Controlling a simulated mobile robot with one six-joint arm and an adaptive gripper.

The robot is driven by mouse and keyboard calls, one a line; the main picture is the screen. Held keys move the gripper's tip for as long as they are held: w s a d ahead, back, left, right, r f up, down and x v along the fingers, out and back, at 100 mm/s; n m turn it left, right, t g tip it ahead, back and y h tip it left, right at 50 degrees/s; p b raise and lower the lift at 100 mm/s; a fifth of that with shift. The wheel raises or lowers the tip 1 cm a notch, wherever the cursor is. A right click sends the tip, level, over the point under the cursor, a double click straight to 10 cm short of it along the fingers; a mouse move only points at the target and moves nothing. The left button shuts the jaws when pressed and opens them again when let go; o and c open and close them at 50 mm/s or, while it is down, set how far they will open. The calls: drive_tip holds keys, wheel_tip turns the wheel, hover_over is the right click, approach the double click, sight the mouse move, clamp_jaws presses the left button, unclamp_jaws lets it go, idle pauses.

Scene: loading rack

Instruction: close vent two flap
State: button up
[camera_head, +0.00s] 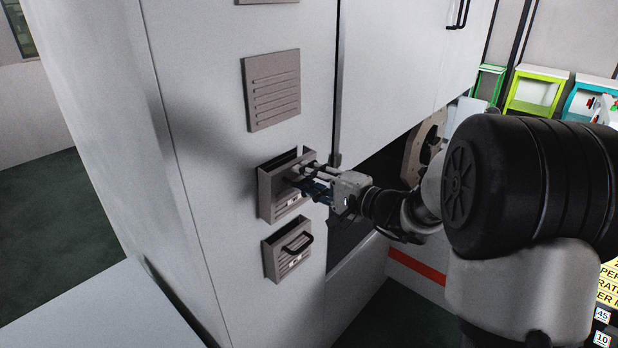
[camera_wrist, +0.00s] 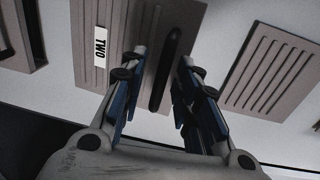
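The vent two flap (camera_head: 270,205) is a grey-brown panel on the white cabinet front. Its top edge leans outward in the head view, with a dark gap behind it. In the wrist view the flap (camera_wrist: 143,30) carries a white label reading TWO and a dark bar handle (camera_wrist: 165,70). My gripper (camera_head: 305,178) is at the flap's front. In the wrist view my gripper (camera_wrist: 160,77) is open, with its fingers on either side of the handle and gaps visible. Part of the flap is hidden behind the fingers.
Below is another vent (camera_head: 287,252) with a dark handle. Above is a flat grooved vent panel (camera_head: 272,88). A cabinet door (camera_head: 400,70) juts out at the upper right, above my wrist. A pale surface (camera_head: 95,312) lies at the lower left.

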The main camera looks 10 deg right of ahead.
drive_tip(key=shift+c, duration=0.3)
clamp_jaws()
idle(0.5)
